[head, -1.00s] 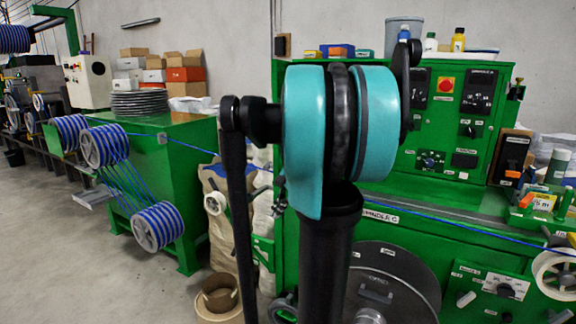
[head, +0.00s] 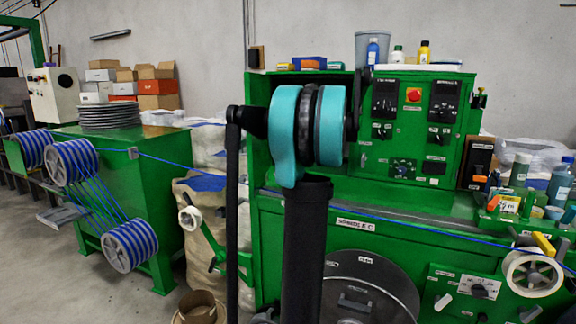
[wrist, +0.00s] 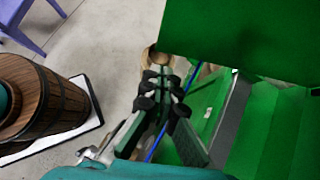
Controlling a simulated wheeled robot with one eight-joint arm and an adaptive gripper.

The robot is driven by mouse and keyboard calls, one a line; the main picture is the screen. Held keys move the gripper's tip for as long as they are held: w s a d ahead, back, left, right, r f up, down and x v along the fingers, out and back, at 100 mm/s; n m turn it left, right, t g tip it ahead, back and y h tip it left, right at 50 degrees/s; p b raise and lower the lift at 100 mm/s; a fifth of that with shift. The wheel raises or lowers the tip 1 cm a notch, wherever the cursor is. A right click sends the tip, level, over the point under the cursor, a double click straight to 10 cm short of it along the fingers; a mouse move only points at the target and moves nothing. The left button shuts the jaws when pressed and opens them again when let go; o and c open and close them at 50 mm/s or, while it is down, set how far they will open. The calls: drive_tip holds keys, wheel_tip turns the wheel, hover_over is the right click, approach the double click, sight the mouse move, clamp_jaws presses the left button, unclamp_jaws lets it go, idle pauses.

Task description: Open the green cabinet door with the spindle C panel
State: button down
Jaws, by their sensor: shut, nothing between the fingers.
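The green cabinet (head: 268,255) stands at centre right in the head view. Its upper control panel (head: 415,130) has dials and a red button. A spindle C label (head: 355,224) sits on the strip below, above a dark round disc (head: 365,290). No door stands visibly open; my arm hides part of the front. In the wrist view my gripper (wrist: 163,92) is shut and empty, its fingertips beside a large green surface (wrist: 245,35). I cannot tell whether they touch it. The gripper cannot be made out in the head view.
A blue cable (head: 430,225) runs across the cabinet front from the striped reels (head: 75,162). A brown pot (head: 200,307) and pale sacks (head: 205,215) stand left of the cabinet. Grey floor (head: 50,270) is clear at left.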

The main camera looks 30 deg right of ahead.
sight(254, 183)
drive_tip(key=shift+w+a+f, duration=0.45)
drive_tip(key=shift+w+a, duration=0.15)
drive_tip(key=shift+a, duration=0.35)
drive_tip(key=shift+w+a+f, duration=0.4)
drive_tip(key=shift+w+a, duration=0.2)
drive_tip(key=shift+a, duration=0.3)
drive_tip(key=shift+w+a+f, duration=0.45)
drive_tip(key=shift+w+a, duration=0.15)
drive_tip(key=shift+a, duration=0.35)
drive_tip(key=shift+w+a, duration=0.15)
drive_tip(key=shift+a, duration=0.15)
drive_tip(key=w+a+m+t+h, duration=0.2)
drive_tip(key=w+a+m, duration=0.2)
drive_tip(key=w+a, duration=0.8)
drive_tip(key=shift+w+a, duration=0.25)
drive_tip(key=shift+a, duration=0.85)
